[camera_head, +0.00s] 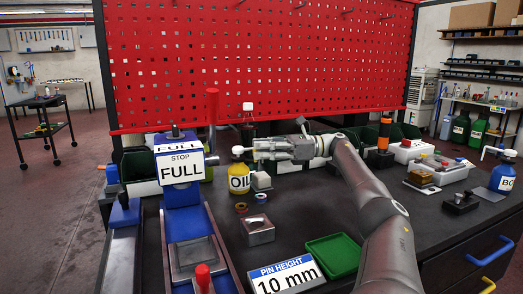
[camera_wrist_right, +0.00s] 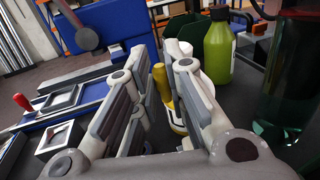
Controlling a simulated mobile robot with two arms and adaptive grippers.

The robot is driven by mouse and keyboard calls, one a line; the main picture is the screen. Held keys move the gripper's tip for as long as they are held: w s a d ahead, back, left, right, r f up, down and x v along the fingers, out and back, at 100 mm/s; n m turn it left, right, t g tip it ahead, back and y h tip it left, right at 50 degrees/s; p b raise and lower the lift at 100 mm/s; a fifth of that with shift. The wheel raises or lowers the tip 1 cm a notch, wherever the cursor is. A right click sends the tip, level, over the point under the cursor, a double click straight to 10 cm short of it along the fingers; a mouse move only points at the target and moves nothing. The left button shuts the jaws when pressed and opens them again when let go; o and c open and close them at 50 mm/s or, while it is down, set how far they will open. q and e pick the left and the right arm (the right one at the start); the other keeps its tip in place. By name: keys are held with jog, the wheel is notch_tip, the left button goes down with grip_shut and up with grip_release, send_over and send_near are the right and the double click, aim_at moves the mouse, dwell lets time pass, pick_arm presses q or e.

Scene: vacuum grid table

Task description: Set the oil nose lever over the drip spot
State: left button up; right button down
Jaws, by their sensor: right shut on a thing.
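The yellow oil bottle (camera_head: 239,180), labelled OIL, stands upright on the dark bench with a white nose lever (camera_head: 238,150) on top. My right gripper (camera_head: 256,149) reaches in from the right at the height of the lever, its fingertips at the lever's right end, shut on it. In the right wrist view, part of the yellow bottle (camera_wrist_right: 161,85) shows between the two fingers; the exact contact is hidden by them. I cannot make out a marked drip spot. My left gripper is in neither view.
A blue press-like fixture (camera_head: 187,222) with a FULL sign stands left of the bottle. A metal block (camera_head: 258,232), a green tray (camera_head: 333,254) and a pin height sign (camera_head: 287,275) lie in front. Green bins and a red pegboard (camera_head: 260,65) stand behind.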

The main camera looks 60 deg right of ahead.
jog(key=c, duration=1.7)
grip_release()
jog(key=shift+f, duration=0.15)
jog(key=shift+r, duration=4.95)
